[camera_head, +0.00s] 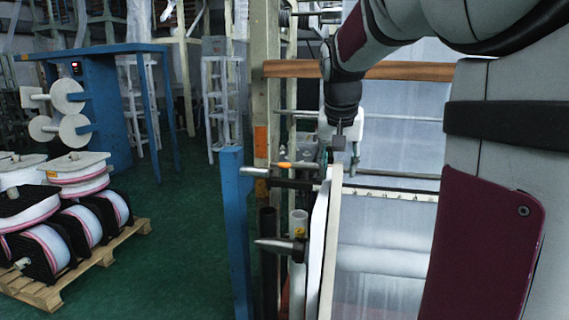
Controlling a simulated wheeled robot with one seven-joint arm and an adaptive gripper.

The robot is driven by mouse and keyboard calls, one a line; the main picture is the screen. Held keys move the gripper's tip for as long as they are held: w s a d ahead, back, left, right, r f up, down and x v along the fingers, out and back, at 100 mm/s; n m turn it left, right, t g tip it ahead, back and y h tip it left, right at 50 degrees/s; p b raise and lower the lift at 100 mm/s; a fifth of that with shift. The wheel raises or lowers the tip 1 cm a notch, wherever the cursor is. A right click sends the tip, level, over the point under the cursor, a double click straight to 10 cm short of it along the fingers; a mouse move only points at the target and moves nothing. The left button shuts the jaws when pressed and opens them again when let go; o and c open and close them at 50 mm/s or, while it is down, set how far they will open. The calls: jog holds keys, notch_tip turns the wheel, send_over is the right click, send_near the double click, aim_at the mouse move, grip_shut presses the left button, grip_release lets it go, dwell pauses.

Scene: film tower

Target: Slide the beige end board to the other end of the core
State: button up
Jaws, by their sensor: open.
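A beige board (331,245) stands upright and nearly edge-on at the lower middle, with a white board (316,245) close along its left side. I take the beige one for the end board. The brown tube (410,71), which may be the core, runs level across the upper middle, and my arm crosses in front of it. My gripper (339,152) points down below the tube, just above the top of the beige board. It is open. It is small and dark here, and I cannot tell whether it touches the board.
A blue post (235,235) and metal rods (275,244) stand left of the boards. Film rolls on a pallet (105,258) and a blue table (95,50) are at left. Green floor (175,235) between is clear.

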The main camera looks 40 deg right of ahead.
jog(key=shift+c, duration=0.6)
jog(key=shift+r, duration=0.1)
grip_shut()
jog(key=s+d+p, duration=0.6)
jog(key=s+d, duration=0.3)
jog(key=s, duration=0.1)
jog(key=shift+s+d, duration=0.15)
jog(key=shift+s, duration=0.15)
jog(key=s+d+p, duration=0.1)
jog(key=s+d, duration=0.8)
jog(key=s, duration=0.1)
jog(key=shift+s+f, duration=0.3)
dwell(1.0)
jog(key=shift+d, duration=0.1)
